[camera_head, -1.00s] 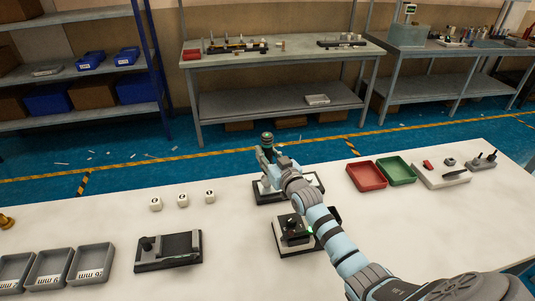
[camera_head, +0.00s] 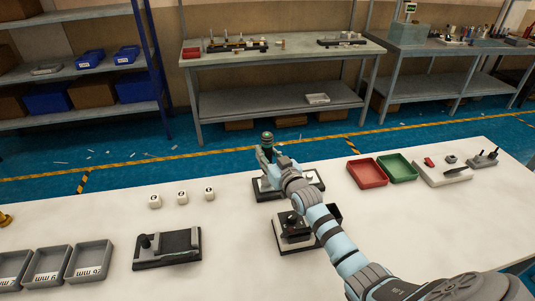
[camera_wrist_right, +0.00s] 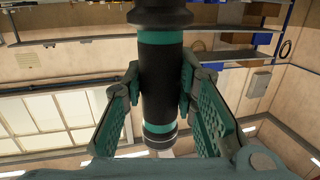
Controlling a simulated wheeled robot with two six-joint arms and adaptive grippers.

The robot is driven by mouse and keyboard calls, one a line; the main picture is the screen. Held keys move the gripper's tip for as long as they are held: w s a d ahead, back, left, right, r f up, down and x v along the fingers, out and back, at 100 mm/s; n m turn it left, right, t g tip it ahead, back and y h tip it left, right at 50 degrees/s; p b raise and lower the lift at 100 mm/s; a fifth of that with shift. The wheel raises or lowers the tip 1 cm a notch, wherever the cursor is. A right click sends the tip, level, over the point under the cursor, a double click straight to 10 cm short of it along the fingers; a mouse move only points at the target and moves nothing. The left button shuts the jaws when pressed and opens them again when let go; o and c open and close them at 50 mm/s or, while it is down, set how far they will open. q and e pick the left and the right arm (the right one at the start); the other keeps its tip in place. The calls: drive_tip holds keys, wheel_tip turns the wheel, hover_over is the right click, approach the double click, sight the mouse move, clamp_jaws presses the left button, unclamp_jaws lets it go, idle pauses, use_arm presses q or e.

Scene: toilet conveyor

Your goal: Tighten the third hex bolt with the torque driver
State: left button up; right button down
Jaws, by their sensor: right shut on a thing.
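The torque driver (camera_wrist_right: 160,75) is a black cylinder with teal bands, gripped between the pads of my right gripper (camera_wrist_right: 162,95) in the right wrist view. In the head view the driver (camera_head: 267,141) stands upright in my right gripper (camera_head: 268,157), above a dark fixture with a white plate (camera_head: 313,183). The hex bolts and the driver's tip are hidden behind my gripper and arm, so I cannot tell whether the tip touches a bolt. My left gripper is out of view.
A second fixture (camera_head: 291,228) sits partly behind my right forearm. A red tray (camera_head: 367,173) and a green tray (camera_head: 398,168) stand at right, beside a white board (camera_head: 440,172). A dark holder (camera_head: 167,248), white cubes (camera_head: 182,197) and grey bins (camera_head: 90,262) are at left.

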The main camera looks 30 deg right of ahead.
sight(270, 144)
drive_tip(key=shift+f, duration=0.35)
idle(1.6)
drive_tip(key=shift+r, duration=0.1)
idle(0.5)
wheel_tip(270, 144, up, 5)
drive_tip(key=p, duration=0.5)
drive_tip(key=shift+r, duration=0.2)
drive_tip(key=shift+f, duration=0.1)
